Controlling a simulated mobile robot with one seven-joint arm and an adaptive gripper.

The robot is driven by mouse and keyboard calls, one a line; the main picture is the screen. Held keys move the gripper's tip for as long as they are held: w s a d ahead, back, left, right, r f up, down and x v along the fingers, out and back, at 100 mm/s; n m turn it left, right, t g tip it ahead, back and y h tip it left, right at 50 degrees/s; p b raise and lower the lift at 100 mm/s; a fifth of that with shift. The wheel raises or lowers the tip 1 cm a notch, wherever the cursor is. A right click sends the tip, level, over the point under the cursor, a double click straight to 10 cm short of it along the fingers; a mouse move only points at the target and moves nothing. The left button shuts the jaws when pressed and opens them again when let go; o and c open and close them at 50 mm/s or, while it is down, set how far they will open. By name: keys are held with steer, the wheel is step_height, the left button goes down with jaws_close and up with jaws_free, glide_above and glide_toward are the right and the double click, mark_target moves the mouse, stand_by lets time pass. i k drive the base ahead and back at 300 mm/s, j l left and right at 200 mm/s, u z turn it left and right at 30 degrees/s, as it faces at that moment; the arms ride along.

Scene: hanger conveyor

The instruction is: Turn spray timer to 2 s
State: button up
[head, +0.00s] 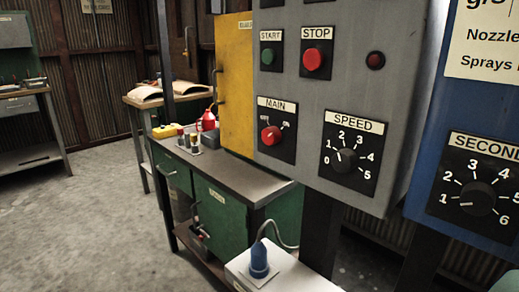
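The spray timer is a black dial (477,199) on a blue box (424,196) at the right edge of the head view. Its label (483,147) reads "SECOND", cut off by the frame edge. Numbers 1 to 6 run around the knob, with 1 at lower left and 2 at left. A small white mark on the knob's left side seems to point toward 1. My gripper is not in view.
Left of the blue box is a grey control panel (340,98) with a START button (267,56), STOP button (313,60), red MAIN switch (271,135) and similar SPEED dial (344,160). A white box with a blue plug (259,262) stands below. Open floor (85,215) lies left.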

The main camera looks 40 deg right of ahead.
mark_target(477, 199)
steer(key=k+z, duration=0.15)
steer(key=z, duration=1.7)
